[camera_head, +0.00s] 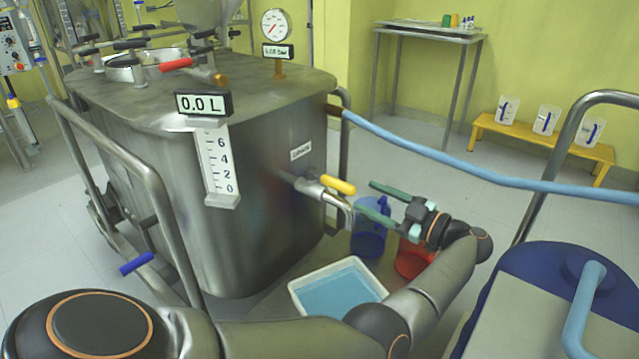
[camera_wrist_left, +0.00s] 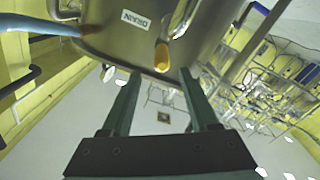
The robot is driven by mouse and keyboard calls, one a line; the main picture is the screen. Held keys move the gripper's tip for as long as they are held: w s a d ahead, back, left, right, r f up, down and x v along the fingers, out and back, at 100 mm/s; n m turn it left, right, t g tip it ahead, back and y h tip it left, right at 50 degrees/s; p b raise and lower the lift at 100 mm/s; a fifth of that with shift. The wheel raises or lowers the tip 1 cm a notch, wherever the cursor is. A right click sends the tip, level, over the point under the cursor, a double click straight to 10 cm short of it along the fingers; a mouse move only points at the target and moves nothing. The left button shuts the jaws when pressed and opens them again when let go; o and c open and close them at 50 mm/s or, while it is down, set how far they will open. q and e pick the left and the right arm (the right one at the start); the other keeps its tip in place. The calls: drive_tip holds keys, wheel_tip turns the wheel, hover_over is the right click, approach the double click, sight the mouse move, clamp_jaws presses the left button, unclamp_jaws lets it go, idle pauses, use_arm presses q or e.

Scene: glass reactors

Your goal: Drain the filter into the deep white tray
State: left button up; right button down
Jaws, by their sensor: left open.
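The steel filter vessel (camera_head: 265,235) stands at left centre, with a display reading 0.0 L. Its drain valve has a yellow handle (camera_head: 338,185), which lies roughly along the pipe; the spout (camera_head: 348,214) bends down. The handle also shows in the left wrist view (camera_wrist_left: 162,58), below the DRAIN label (camera_wrist_left: 136,19). My right gripper is out of view.
A blue jug (camera_head: 370,242) and a red container (camera_head: 412,258) stand right of the tray, partly behind my left arm. A blue hose (camera_head: 480,177) crosses at right. A yellow bench (camera_head: 545,143) with jugs and a steel table (camera_head: 425,32) stand by the wall.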

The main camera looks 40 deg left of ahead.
sight(329, 181)
use_arm(q)
drive_tip(key=shift+f, duration=0.2)
drive_tip(key=a, duration=0.4)
drive_tip(key=s+a+b, duration=0.1)
drive_tip(key=a, duration=0.7)
drive_tip(key=shift+s+a+b, duration=0.1)
drive_tip(key=shift+s+b, duration=0.1)
drive_tip(key=shift+b, duration=0.1)
clamp_jaws()
idle(0.7)
